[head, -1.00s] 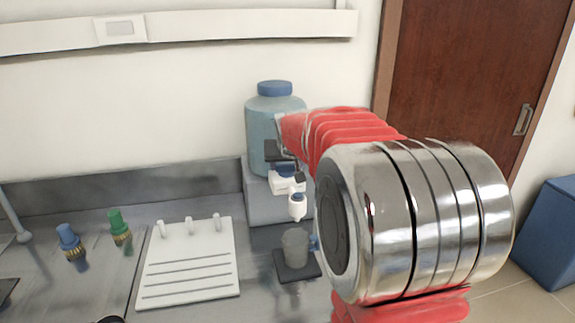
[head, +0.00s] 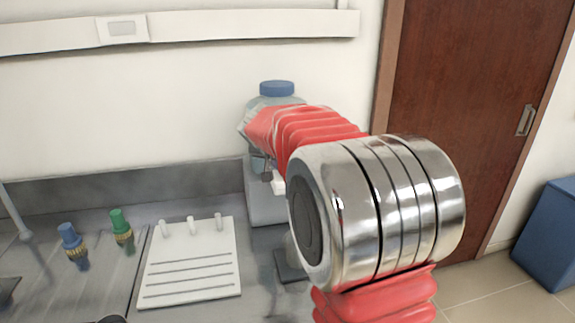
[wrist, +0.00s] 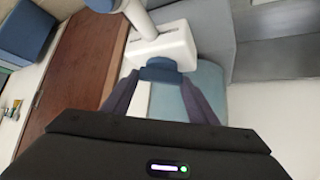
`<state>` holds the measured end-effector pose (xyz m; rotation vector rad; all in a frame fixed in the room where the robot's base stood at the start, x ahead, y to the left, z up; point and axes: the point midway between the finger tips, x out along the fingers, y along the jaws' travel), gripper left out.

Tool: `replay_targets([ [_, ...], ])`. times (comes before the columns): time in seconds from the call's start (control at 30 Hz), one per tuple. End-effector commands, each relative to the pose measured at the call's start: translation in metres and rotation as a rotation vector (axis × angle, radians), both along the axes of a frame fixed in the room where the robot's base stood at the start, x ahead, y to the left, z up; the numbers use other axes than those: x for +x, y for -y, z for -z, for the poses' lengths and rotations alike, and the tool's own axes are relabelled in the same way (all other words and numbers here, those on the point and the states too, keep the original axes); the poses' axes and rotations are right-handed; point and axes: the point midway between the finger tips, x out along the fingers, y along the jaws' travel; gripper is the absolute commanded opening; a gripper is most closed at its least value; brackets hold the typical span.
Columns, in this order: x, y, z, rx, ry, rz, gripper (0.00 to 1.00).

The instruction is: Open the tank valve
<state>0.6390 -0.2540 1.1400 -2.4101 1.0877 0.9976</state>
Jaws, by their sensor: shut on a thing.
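The tank (head: 252,118), pale blue with a dark blue cap (head: 276,88), stands on a grey block against the wall. In the head view my red arm covers much of it. In the wrist view the tank's pale blue wall (wrist: 207,90) shows behind the fingers. The white valve body (wrist: 160,44) has a blue handle (wrist: 161,68). My gripper (wrist: 162,80) is shut on this blue handle, with one dark finger on each side. In the head view a small white part of the valve (head: 278,184) shows below the gripper; the rest is hidden.
A dark pad (head: 290,267) below the valve is partly hidden by my arm. A white board with pegs (head: 190,265) lies left of it, beside a green-topped (head: 121,230) and a blue-topped fitting (head: 71,242). A wooden door (head: 470,110) is at right.

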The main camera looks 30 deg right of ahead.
Motion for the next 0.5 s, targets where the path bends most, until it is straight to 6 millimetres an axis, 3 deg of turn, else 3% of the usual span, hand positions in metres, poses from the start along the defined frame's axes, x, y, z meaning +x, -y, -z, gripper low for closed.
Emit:
replay_targets([
  [0.5, 0.0069, -0.0049, 0.0011, 0.001, 0.0, 0.37, 0.31],
])
